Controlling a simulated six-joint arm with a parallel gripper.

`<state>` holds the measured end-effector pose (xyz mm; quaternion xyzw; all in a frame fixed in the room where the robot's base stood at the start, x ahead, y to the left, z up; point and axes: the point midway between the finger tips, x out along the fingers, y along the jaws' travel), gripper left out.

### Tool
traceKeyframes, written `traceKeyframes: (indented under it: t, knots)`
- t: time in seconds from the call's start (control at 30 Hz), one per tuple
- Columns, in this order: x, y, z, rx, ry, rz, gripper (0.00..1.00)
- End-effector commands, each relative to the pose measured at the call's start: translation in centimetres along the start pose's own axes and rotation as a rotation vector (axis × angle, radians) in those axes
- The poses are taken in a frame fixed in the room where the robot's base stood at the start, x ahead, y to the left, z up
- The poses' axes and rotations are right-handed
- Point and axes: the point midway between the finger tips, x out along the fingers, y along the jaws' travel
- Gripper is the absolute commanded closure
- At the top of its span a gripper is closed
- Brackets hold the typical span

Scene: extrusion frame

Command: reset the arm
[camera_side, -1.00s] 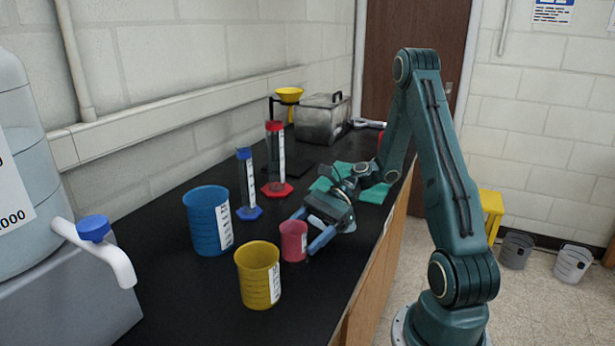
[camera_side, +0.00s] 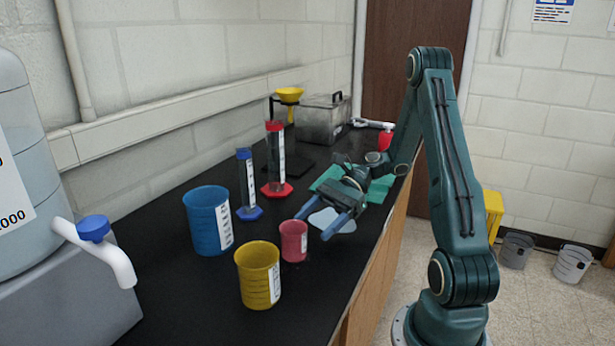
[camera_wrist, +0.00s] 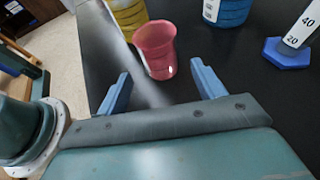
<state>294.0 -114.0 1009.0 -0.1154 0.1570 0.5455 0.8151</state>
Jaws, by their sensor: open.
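My gripper (camera_side: 323,220) is open and empty, a little behind and to the right of the small red beaker (camera_side: 293,241), not touching it. In the wrist view my gripper (camera_wrist: 160,90) shows two blue fingers spread apart. There the red beaker (camera_wrist: 156,48) stands upright beyond the fingertips. A yellow beaker (camera_side: 257,274) and a larger blue beaker (camera_side: 208,220) stand upright near the red one on the black bench.
A blue graduated cylinder (camera_side: 247,184) and a red one (camera_side: 276,160) stand behind the beakers. Farther back are a yellow funnel (camera_side: 289,95) on a stand, a metal box (camera_side: 322,119) and a red-capped bottle (camera_side: 385,139). A green cloth (camera_side: 378,190) and pale patch lie by the gripper. A large water container (camera_side: 22,170) is at left.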

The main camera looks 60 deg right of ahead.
Motion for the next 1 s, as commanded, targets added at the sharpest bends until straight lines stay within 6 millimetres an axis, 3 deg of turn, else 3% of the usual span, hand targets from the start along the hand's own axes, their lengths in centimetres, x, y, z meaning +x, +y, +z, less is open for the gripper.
traceKeyframes:
  t: [0.37, 1.0]
  knots:
    - [0.0, 0.2, 0.8, -0.084, 0.130, -0.015, 0.32]
    - [-0.4, 2.4, 3.8, -0.500, 0.615, 0.034, 0.32]
